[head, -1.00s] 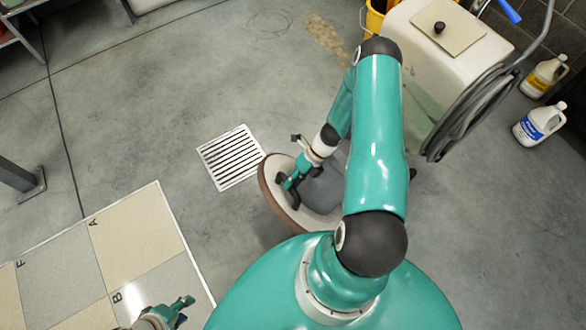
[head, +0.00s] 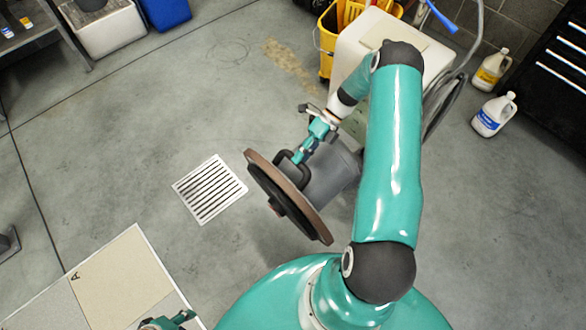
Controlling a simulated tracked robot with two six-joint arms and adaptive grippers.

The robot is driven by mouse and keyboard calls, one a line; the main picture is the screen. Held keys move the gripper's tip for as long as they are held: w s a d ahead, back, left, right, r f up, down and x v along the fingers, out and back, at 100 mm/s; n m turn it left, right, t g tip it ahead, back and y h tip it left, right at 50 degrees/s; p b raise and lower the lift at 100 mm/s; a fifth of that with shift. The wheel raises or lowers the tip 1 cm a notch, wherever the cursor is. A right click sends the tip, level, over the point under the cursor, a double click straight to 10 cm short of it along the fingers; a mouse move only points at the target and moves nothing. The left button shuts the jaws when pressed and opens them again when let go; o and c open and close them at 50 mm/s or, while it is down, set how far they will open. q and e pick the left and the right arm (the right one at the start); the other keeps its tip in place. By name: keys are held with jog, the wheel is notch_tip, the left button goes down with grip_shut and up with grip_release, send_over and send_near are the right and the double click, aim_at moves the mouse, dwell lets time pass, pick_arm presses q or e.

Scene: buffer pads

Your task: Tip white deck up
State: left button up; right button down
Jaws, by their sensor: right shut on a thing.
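The deck is a round disc with a brown rim (head: 290,190), carrying a grey motor housing (head: 332,182). In the head view it stands tipped steeply on edge, with its dark underside and hub (head: 277,206) facing down-left; its white top is mostly hidden. My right gripper (head: 299,157) is shut on the black handle (head: 283,166) on the deck's upper side. My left gripper (head: 172,322) shows only partly at the bottom edge, away from the deck, and its opening cannot be made out.
A white-slatted floor drain (head: 210,189) lies left of the deck.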

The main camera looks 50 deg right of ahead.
jog(key=shift+v, duration=1.55)
jog(key=shift+w, duration=0.2)
